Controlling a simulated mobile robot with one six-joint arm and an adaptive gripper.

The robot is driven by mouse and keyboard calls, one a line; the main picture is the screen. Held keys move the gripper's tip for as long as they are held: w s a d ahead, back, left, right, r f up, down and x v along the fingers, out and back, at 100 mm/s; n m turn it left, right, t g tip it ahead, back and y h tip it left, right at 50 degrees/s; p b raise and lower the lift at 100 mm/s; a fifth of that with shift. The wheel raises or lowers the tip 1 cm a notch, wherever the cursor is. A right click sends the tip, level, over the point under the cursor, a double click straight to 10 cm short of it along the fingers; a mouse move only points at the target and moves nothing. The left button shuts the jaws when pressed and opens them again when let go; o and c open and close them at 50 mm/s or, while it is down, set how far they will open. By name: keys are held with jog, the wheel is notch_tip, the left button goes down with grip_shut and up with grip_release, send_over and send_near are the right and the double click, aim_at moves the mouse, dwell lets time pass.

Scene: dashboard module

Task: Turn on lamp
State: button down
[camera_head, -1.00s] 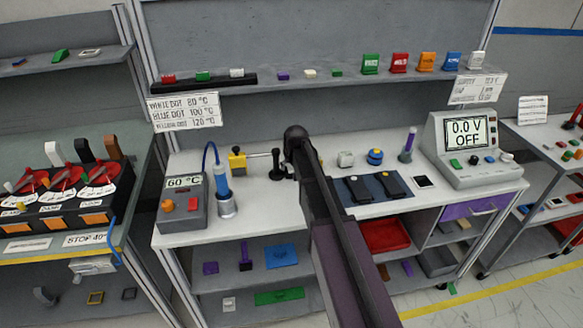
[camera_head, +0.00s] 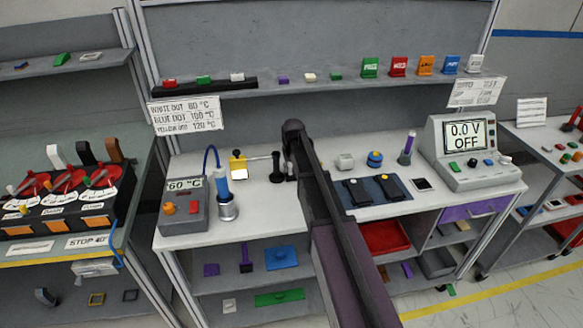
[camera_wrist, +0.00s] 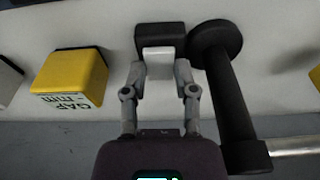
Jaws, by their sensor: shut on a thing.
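In the wrist view my gripper (camera_wrist: 160,68) is closed around a small block with a pale front and a black top (camera_wrist: 160,38). A black post with a round disc end (camera_wrist: 215,40) stands just right of it, with a metal rod running right. A yellow block labelled "GAP mm" (camera_wrist: 70,75) lies to the left, apart from my fingers. In the head view my arm (camera_head: 320,200) reaches over the middle of the bench and hides the fingertips. The black post (camera_head: 276,168) shows left of the arm. I cannot tell which thing is the lamp.
On the bench (camera_head: 260,205), a 60 °C unit (camera_head: 182,206) and a metal cup (camera_head: 227,209) stand left. A switch panel (camera_head: 373,190) and a meter reading "0.0 V OFF" (camera_head: 465,150) stand right. A shelf (camera_head: 300,85) runs above.

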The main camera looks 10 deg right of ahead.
jog(key=shift+w+g, duration=0.25)
jog(key=shift+g, duration=0.65)
jog(key=shift+s, duration=0.1)
jog(key=shift+g, duration=0.3)
jog(key=shift+c, duration=2)
grip_release()
jog(key=shift+s+t, duration=0.15)
jog(key=shift+t, duration=0.35)
